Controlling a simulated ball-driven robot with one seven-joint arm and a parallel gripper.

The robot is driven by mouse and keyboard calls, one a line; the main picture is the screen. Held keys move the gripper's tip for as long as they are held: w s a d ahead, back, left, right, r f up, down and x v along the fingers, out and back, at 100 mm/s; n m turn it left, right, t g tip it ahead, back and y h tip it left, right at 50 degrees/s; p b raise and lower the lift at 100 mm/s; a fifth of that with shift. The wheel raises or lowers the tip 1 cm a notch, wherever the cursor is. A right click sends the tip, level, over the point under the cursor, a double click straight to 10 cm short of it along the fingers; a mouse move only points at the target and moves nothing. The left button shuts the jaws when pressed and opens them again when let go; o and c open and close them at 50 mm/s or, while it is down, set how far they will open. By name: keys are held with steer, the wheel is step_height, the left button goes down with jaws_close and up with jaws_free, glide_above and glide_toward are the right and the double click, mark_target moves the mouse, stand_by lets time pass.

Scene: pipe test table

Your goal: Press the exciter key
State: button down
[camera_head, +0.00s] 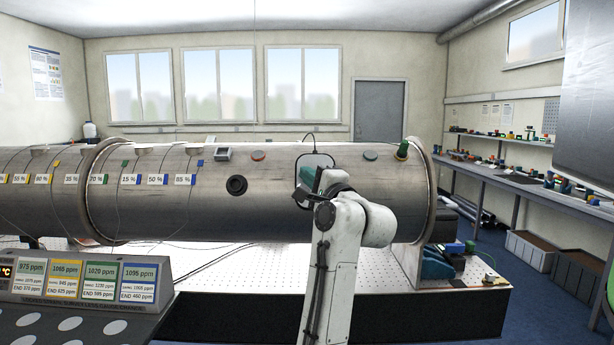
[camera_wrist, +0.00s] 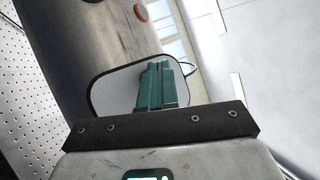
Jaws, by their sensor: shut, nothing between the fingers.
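A large steel pipe (camera_head: 280,210) lies across the table. On its upper side sit an orange round button (camera_head: 258,156) and a grey-green round button (camera_head: 370,155); I cannot tell which part is the exciter key. My gripper (camera_head: 314,178), with teal fingers, is at the pipe's front, over a pale rounded panel with a black rim (camera_head: 317,160). In the wrist view the fingers (camera_wrist: 154,66) are shut and empty in front of that panel (camera_wrist: 115,92). The orange button (camera_wrist: 141,12) shows beyond it at the top. Whether the fingertips touch the panel is unclear.
A small grey device (camera_head: 222,154), a black ring port (camera_head: 236,185) and a green knob (camera_head: 402,149) are on the pipe. A display console (camera_head: 85,278) stands front left. The white perforated table top (camera_head: 250,275) is mostly clear below the pipe, with cables at left.

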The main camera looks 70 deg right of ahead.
steer(key=shift+w+d+f, duration=0.15)
steer(key=shift+d, duration=0.15)
stand_by(0.5)
steer(key=shift+a, duration=0.1)
stand_by(0.3)
steer(key=shift+s+a+r+p, duration=0.3)
steer(key=shift+a+p, duration=0.1)
steer(key=shift+a, duration=0.15)
steer(key=shift+a+r, duration=0.1)
steer(key=a, duration=0.1)
steer(key=s+a+r+p, duration=0.1)
steer(key=a+p, duration=0.1)
steer(key=a, duration=0.1)
steer(key=shift+s+r, duration=0.35)
steer(key=shift+s, duration=0.05)
stand_by(0.7)
